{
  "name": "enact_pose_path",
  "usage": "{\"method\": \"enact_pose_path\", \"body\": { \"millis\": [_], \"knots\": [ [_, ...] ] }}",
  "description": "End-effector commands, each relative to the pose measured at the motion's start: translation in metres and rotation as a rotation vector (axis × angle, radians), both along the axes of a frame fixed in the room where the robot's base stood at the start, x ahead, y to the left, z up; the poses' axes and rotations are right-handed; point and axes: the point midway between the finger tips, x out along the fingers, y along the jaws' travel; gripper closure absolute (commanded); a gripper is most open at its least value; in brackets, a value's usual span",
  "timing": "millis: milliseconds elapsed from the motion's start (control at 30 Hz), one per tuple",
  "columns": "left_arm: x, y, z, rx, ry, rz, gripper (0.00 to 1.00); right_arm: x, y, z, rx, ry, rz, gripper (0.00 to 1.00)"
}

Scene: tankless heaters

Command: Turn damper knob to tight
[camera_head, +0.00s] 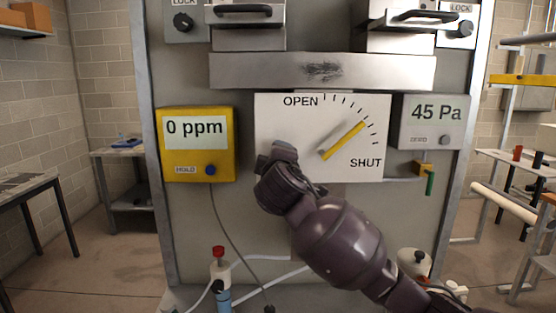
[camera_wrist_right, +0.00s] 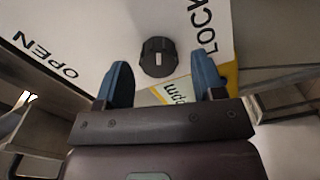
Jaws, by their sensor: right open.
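The white damper plate (camera_head: 290,120) is on the grey panel, with OPEN at its upper left, SHUT at its lower right and a yellow pointer (camera_head: 343,141) slanting up to the right. My right gripper (camera_head: 277,155) is over the plate's lower left and hides that part. In the right wrist view a black round knob (camera_wrist_right: 158,57) with a short white mark sits on a white face by the word LOCK. My right gripper (camera_wrist_right: 162,78) is open and empty, its blue fingers to either side and the knob ahead between them. Contact is not visible. My left gripper is not in view.
A yellow 0 ppm meter (camera_head: 198,165) is left of the plate, close to my right gripper. A 45 Pa gauge (camera_head: 428,125) is on the right. Above are a metal bar (camera_head: 240,71) and two LOCK knobs (camera_head: 183,22). A cable hangs below the meter.

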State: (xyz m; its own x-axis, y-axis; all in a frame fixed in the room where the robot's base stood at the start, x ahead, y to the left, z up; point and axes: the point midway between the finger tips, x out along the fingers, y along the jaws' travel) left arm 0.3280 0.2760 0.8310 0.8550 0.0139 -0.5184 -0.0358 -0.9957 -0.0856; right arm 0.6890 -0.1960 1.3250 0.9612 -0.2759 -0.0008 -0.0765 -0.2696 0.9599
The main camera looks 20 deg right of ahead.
Motion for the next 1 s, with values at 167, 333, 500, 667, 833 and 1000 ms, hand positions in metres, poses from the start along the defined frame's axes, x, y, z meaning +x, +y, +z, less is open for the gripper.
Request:
{"method": "enact_pose_path", "body": {
  "millis": [167,333,500,667,833,1000],
  "knots": [
    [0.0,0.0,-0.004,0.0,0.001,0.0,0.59,-0.031,0.01,-0.002,0.002,0.0,0.003,0.37],
    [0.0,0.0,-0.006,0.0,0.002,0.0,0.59,-0.06,0.017,-0.002,0.003,0.002,0.003,0.37],
    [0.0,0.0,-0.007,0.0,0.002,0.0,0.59,-0.079,0.023,-0.001,0.001,0.001,0.002,0.37],
    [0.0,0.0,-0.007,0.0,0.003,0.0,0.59,-0.087,0.025,-0.001,0.002,0.002,0.001,0.37],
    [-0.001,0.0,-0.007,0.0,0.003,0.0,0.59,-0.088,0.025,-0.001,0.002,0.002,0.001,0.37],
    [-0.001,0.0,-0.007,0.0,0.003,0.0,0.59,-0.088,0.025,-0.001,0.002,0.002,0.001,0.37]
  ]
}}
